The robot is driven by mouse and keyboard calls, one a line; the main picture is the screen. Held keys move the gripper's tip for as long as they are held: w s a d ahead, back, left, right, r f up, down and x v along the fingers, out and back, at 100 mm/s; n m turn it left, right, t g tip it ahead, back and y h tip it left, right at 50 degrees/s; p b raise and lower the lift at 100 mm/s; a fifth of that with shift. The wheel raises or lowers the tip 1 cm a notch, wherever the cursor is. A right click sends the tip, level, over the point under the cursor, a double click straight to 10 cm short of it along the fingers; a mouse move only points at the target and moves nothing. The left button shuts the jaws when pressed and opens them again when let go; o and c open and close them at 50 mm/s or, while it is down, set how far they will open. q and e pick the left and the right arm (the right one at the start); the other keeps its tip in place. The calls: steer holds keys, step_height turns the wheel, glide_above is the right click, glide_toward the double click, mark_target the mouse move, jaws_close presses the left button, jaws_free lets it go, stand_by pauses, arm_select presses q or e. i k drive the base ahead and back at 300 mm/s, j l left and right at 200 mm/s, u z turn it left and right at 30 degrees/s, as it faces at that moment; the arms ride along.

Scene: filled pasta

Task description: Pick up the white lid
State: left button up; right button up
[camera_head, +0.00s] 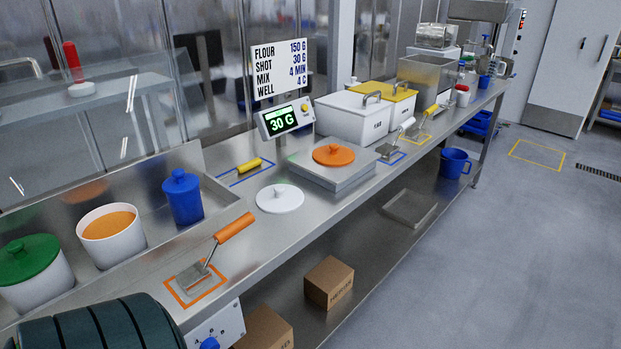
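The white lid (280,198) lies flat on the steel counter, with its small round knob facing up. It is left of the scale's steel platform (342,176) and looks clear of it. Nothing covers the lid. Neither my left nor my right gripper is in view.
An orange lid (333,154) lies on the scale platform, whose display (287,120) reads 30 G. An orange-handled scraper (234,228) lies nearer on the counter. An open white tub (111,236), a blue lidded jar (183,197) and a green-lidded tub (32,272) stand left. A yellow-handled tool (249,165) lies behind.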

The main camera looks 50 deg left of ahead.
mark_target(278, 199)
steer(key=i+l, duration=0.1)
steer(key=i, duration=2.8)
steer(key=j+u, duration=0.1)
steer(key=u, duration=4.65)
